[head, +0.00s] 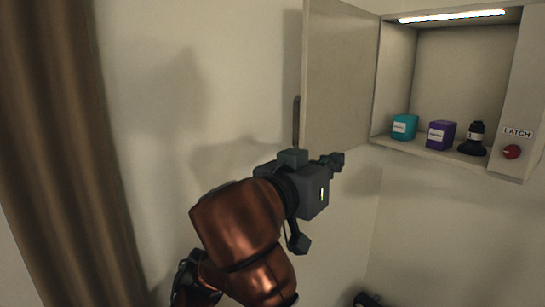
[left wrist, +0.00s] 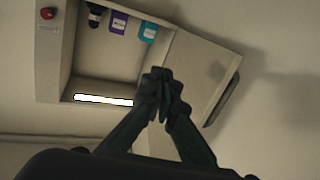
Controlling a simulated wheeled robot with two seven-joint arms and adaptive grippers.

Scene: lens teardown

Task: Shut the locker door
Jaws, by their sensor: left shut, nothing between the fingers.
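The locker door (head: 338,75) is a pale panel that stands wide open at the left side of the locker (head: 455,65). A dark bar handle (head: 296,122) is on its outer left edge. My left gripper (head: 335,161) is shut and empty, just below the door's lower edge in the head view. In the left wrist view, the closed fingertips (left wrist: 160,82) overlap the door (left wrist: 188,75), and the handle (left wrist: 222,102) is to their right. I cannot tell whether the fingers touch the door. My right gripper is not in view.
Inside the locker are a teal box (head: 404,127), a purple box (head: 440,135) and a black lens-like item (head: 473,139). A red knob (head: 511,152) sits under a LATCH label (head: 517,133) on the right frame. A brown curtain (head: 70,150) hangs left.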

